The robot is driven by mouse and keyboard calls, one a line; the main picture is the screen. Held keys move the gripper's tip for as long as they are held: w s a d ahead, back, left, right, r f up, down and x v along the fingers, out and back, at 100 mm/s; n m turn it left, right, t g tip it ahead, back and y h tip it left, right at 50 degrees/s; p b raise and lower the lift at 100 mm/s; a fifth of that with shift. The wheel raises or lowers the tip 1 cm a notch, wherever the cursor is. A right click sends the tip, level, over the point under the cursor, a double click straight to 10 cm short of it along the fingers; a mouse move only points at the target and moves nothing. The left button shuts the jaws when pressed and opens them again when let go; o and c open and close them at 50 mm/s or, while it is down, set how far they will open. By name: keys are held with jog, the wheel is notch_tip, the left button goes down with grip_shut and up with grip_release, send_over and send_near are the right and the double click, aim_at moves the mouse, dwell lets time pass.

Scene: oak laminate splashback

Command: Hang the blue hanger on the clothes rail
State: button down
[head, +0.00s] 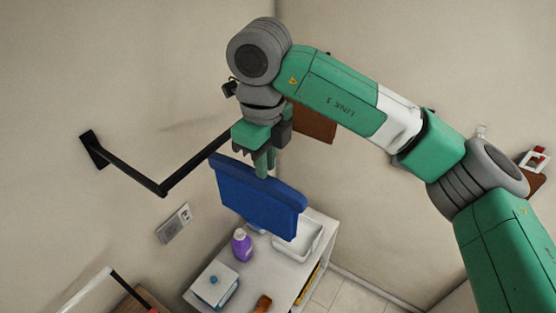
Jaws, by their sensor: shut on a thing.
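The blue hanger (255,192) is a broad blue slab-like shape, seen at a slant below my gripper. My gripper (264,166) is shut on its top edge and holds it up in the air, above the white cabinet. The black clothes rail (195,162) runs out from the left wall and bends at a corner; its far end passes behind my gripper and the hanger. The hanger's upper left corner overlaps the rail in the picture. I cannot tell whether they touch. Any hook on the hanger is hidden by my gripper.
A white cabinet (262,268) stands below with a purple bottle (241,244), a white tray (303,243), a box with a blue knob (216,287) and an orange item (263,304) on it. A wall socket plate (174,223) is under the rail. A brown panel (314,123) is behind my arm.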

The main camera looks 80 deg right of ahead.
aim_at(234, 162)
jog(key=w+d+p, duration=0.1)
jog(key=w, duration=0.1)
jog(key=w+d+p, duration=0.1)
jog(key=w, duration=0.2)
jog(key=w+d+p, duration=0.1)
jog(key=w, duration=0.1)
jog(key=shift+w+d+r, duration=0.1)
jog(key=shift+w, duration=0.1)
jog(key=shift+f+b, duration=0.85)
jog(key=shift+f, duration=0.45)
jog(key=c, duration=1.4)
grip_release()
jog(key=shift+o, duration=0.2)
notch_tip(234, 162, up, 8)
jog(key=shift+s+f+b, duration=0.1)
jog(key=shift+b, duration=0.5)
